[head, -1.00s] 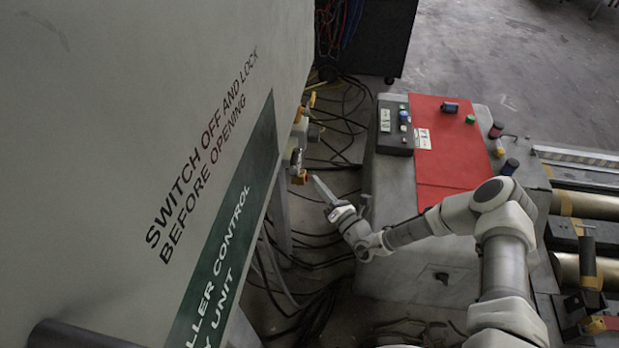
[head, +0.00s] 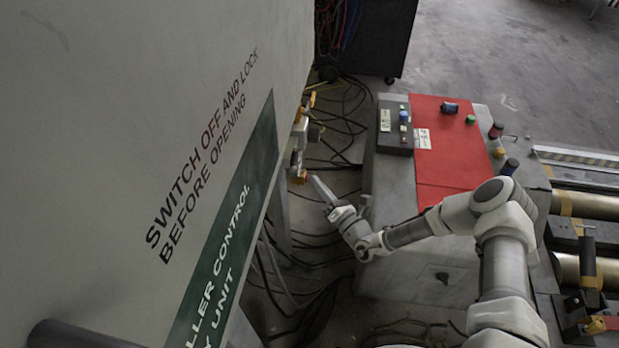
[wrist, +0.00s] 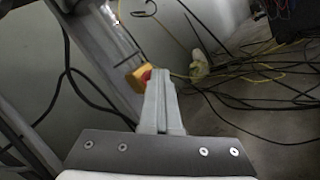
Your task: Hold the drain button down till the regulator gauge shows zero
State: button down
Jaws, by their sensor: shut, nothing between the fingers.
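My gripper (head: 315,180) is shut and empty, with its narrow fingers pointing at the side of the grey cabinet in the head view. In the wrist view, my gripper's closed fingertips (wrist: 161,74) are right beside an orange-yellow block (wrist: 136,77) with a small red part (wrist: 147,74). The red part is partly behind the fingers, and I cannot tell whether they touch it. The block (head: 299,177) hangs below pale fittings (head: 298,155) at the cabinet edge in the head view. I cannot make out a gauge face or its reading.
The large grey cabinet (head: 130,90) fills the left. A grey console with a red top (head: 455,145) stands right of my gripper, and metal rollers (head: 590,205) lie beyond it. Dark cables (head: 300,240) cover the floor below. A black cabinet (head: 380,40) stands behind.

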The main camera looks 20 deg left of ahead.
dwell(0.6)
jog(key=shift+w+d, duration=0.2)
jog(key=shift+d, duration=0.65)
jog(key=d, duration=0.2)
jog(key=w+d, duration=0.1)
jog(key=d, duration=0.2)
jog(key=shift+w, duration=0.1)
